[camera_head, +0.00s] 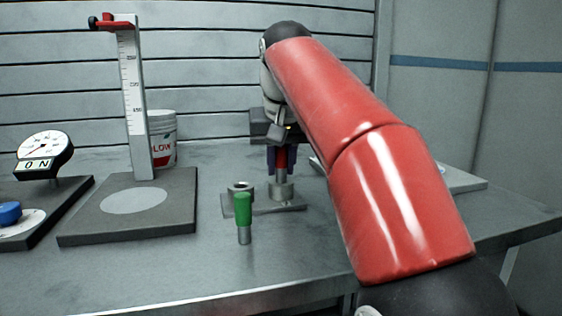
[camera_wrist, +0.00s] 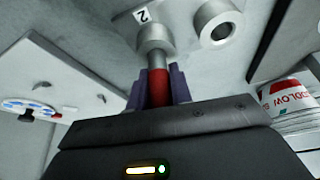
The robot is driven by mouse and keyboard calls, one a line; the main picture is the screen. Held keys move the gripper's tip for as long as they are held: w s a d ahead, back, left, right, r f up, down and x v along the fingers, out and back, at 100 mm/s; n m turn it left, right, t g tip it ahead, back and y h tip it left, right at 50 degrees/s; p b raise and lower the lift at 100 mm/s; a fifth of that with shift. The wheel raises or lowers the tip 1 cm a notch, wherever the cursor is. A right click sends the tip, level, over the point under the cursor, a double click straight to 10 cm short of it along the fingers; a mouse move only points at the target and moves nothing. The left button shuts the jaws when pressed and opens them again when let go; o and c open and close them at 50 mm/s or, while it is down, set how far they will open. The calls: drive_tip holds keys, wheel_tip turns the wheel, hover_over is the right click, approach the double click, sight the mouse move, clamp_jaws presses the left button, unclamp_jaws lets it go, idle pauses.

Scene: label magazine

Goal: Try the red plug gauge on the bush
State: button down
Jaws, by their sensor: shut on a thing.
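My gripper (camera_head: 281,160) has purple fingers and is shut on the red plug gauge (camera_wrist: 158,88), which points down. Its red handle also shows between the fingers in the head view (camera_head: 281,158). The gauge's grey pin meets the top of a grey collar (camera_head: 282,191), also in the wrist view (camera_wrist: 152,37); how deep it sits I cannot tell. A second grey collar (camera_head: 241,187) with an open bore (camera_wrist: 217,25) stands beside it on the same plate. Which collar is the bush is not marked clearly. A "2" label (camera_wrist: 142,15) lies by the collar under the gauge.
A green plug gauge (camera_head: 243,208) stands in front of the plate (camera_head: 262,208). A height gauge (camera_head: 133,100) on a dark base (camera_head: 90,225) and a white tub (camera_head: 162,140) are left. A dial indicator (camera_head: 43,145) is far left. A pale board (camera_head: 462,180) lies right.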

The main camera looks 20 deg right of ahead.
drive_tip(key=shift+r+p, duration=1.35)
drive_tip(key=shift+r, duration=1.15)
